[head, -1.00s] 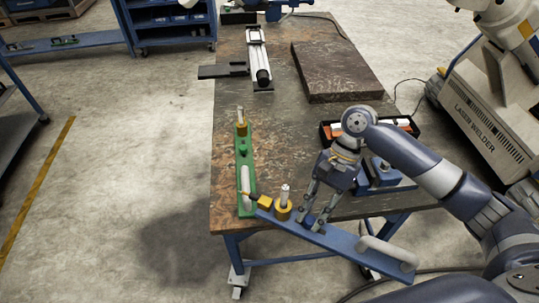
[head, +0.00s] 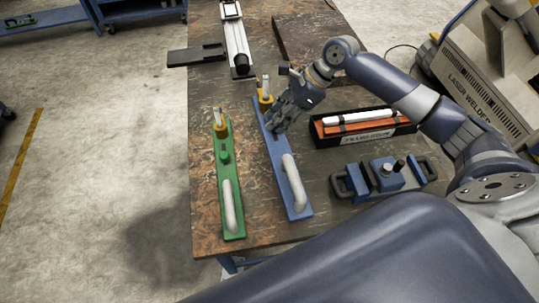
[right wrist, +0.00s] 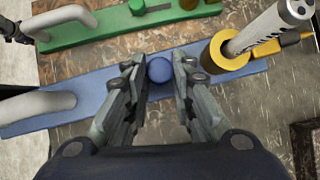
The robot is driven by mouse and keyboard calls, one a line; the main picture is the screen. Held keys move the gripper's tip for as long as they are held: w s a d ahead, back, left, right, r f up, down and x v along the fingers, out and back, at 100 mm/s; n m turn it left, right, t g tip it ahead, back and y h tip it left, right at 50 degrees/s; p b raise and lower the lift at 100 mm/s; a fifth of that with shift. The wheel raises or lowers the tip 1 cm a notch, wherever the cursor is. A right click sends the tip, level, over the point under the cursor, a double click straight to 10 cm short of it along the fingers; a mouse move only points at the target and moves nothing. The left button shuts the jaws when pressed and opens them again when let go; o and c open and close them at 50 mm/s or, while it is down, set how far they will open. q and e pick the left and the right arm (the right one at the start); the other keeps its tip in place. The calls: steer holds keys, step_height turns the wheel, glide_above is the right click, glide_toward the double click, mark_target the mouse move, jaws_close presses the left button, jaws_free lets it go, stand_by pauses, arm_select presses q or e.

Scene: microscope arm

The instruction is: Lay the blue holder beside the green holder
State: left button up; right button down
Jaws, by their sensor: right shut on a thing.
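The green holder (head: 231,190) lies lengthwise on the table near its left edge, with a white handle at its near end and a yellow ring at its far end. The blue holder (head: 273,155) is just right of it, roughly parallel, with a gap between them. My right gripper (head: 272,127) is shut on the blue holder's round knob. In the right wrist view the blue holder (right wrist: 110,85) shows the knob between both fingertips (right wrist: 160,75), and the green holder (right wrist: 105,27) lies beyond. I cannot tell whether the blue holder touches the table. My left gripper is not seen in the head view.
A black box with white and orange rods (head: 362,127) stands right of the blue holder. A blue device with black handles (head: 384,178) is nearer. A dark slab (head: 315,38) and a white rail (head: 236,40) are farther back. Table (head: 205,225) is bare around the green holder.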

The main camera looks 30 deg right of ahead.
mark_target(277, 136)
steer(key=shift+w+d+r, duration=0.15)
steer(key=shift+w, duration=0.35)
steer(key=shift+w+f+m, duration=0.15)
steer(key=shift+f+m, duration=0.1)
steer(key=shift+m, duration=0.05)
step_height(277, 136, down, 5)
steer(key=shift+r+p, duration=0.1)
steer(key=shift+p, duration=0.2)
steer(key=shift+f, duration=2.2)
steer(key=c, duration=1.4)
jaws_free()
steer(key=shift+f, duration=0.1)
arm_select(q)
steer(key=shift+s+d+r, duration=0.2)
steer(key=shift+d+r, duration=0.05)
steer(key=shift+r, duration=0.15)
arm_select(e)
steer(key=shift+o, duration=0.2)
steer(key=shift+d, duration=0.1)
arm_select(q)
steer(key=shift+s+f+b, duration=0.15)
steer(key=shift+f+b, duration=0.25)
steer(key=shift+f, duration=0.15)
arm_select(e)
steer(key=v, duration=1.2)
steer(key=shift+s, duration=0.35)
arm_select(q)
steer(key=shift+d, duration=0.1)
